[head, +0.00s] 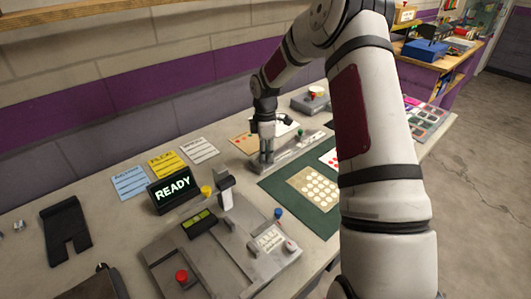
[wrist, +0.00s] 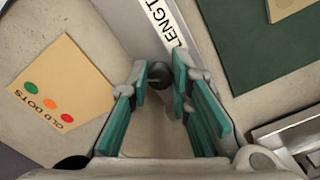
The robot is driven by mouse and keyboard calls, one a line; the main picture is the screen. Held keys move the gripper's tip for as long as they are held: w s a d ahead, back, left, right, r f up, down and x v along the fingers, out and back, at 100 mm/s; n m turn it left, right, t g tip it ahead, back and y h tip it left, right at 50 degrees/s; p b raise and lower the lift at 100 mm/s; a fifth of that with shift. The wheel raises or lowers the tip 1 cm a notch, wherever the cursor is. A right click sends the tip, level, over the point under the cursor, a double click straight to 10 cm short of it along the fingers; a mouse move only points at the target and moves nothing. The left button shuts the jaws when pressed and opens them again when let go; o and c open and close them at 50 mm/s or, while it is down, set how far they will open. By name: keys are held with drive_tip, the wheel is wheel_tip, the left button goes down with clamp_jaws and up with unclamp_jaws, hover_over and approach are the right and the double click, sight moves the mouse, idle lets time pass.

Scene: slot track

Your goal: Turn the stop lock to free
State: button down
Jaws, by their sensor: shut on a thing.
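My gripper (wrist: 157,85) has its teal-padded fingers closed around a small dark round knob (wrist: 154,77), which looks like the stop lock. The knob sits on the grey slot track (wrist: 122,22), beside its white label reading "LENGT…" (wrist: 165,22). In the head view my gripper (head: 267,150) points down at the left end of the grey track (head: 290,154). The knob is hidden there by the fingers. I cannot read any lock or free marking, so the knob's setting does not show.
A tan "OLD DOTS" card (wrist: 60,100) lies left of the track in the wrist view. A green mat (head: 308,212) with a dotted card (head: 314,188) lies in front. A display reads "READY" (head: 173,188) behind a grey fixture (head: 215,255) with a red button (head: 181,276).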

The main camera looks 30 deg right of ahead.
drive_tip(key=n, duration=0.6)
drive_tip(key=shift+w+p, duration=0.1)
drive_tip(key=shift+p, duration=0.2)
idle(0.4)
drive_tip(key=c, duration=1.5)
unclamp_jaws()
drive_tip(key=shift+o, duration=0.2)
wheel_tip(320, 180, up, 12)
